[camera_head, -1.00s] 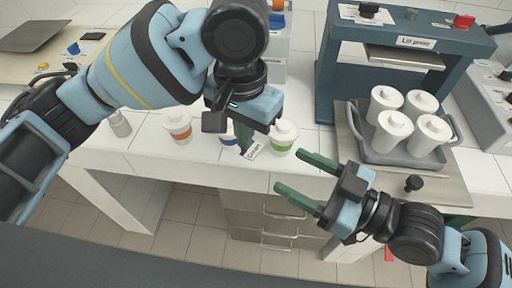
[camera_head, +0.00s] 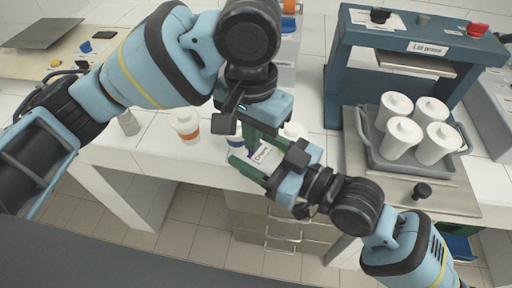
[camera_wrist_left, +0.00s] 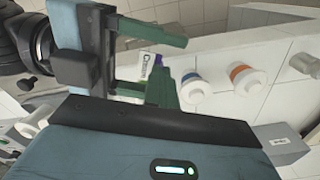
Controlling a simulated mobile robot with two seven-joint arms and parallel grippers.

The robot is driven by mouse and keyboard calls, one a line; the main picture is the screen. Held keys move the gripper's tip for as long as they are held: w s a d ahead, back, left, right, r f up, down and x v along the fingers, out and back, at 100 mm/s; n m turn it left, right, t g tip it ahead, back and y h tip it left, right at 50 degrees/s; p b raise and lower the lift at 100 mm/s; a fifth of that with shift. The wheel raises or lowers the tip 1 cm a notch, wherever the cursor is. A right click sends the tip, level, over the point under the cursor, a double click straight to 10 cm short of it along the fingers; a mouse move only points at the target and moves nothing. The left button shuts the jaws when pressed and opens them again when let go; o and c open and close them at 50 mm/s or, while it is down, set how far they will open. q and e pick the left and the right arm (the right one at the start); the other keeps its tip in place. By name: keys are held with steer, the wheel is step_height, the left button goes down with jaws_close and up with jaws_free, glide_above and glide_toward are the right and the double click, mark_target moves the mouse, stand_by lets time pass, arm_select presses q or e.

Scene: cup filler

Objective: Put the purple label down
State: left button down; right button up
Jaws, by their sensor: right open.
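The purple label (camera_head: 263,156) is a small white tag with purple on it and printed text. It hangs from my left gripper (camera_head: 252,143), which appears shut on it above the bench's front edge. The fingers partly hide the label.
An orange-banded cup (camera_head: 185,127), a blue-banded cup (camera_wrist_left: 193,87) and another white cup (camera_head: 296,131) stand on the bench close to the grippers. A grey tray (camera_head: 374,155) with several white lidded cups sits before the blue lid press (camera_head: 342,80). Drawers (camera_head: 270,218) are below.

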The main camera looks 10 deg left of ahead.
steer(key=c, duration=1)
arm_select(q)
steer(key=c, duration=1.7)
jaws_free()
arm_select(e)
steer(key=shift+c, duration=0.3)
arm_select(q)
step_height(320, 180, up, 12)
steer(key=shift+r, duration=0.1)
